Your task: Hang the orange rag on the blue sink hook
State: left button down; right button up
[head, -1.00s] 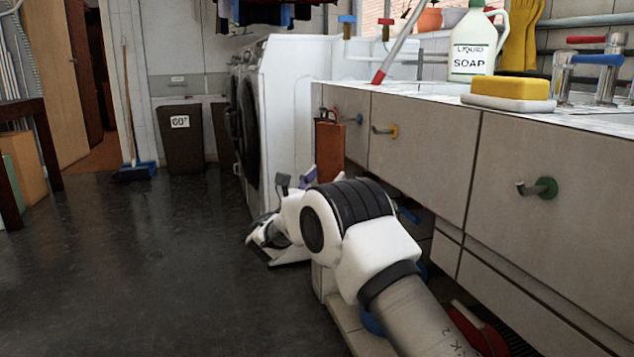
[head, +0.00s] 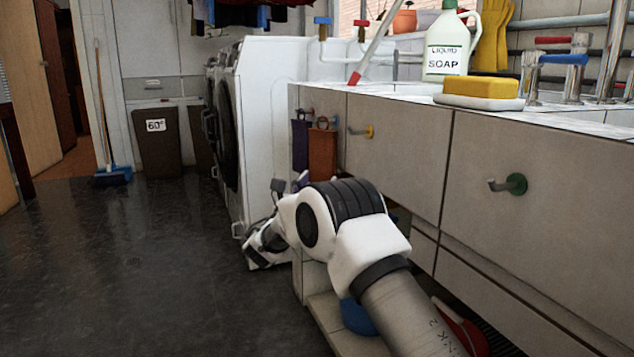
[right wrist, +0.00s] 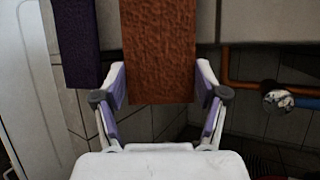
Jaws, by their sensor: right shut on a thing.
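The orange rag (head: 322,155) hangs upright as a narrow brown-orange strip in front of the sink cabinet, with a loop at its top. In the right wrist view the rag (right wrist: 158,50) runs up between the fingers of my right gripper (right wrist: 160,88), which is shut on its lower part. The right gripper (head: 290,186) is partly hidden by my own arm in the head view. The blue hook (head: 334,120) is small and right at the rag's loop. I cannot tell whether the loop is around it. My left gripper is out of view.
A purple rag (head: 300,143) hangs just left of the orange one. A yellow hook (head: 368,132) and a green hook (head: 515,184) are farther right on the cabinet. A white washing machine (head: 275,130) stands left. Pipes (right wrist: 275,98) show low right.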

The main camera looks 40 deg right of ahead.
jog(key=shift+f, duration=0.1)
jog(key=o, duration=1.4)
jog(key=v, duration=1.2)
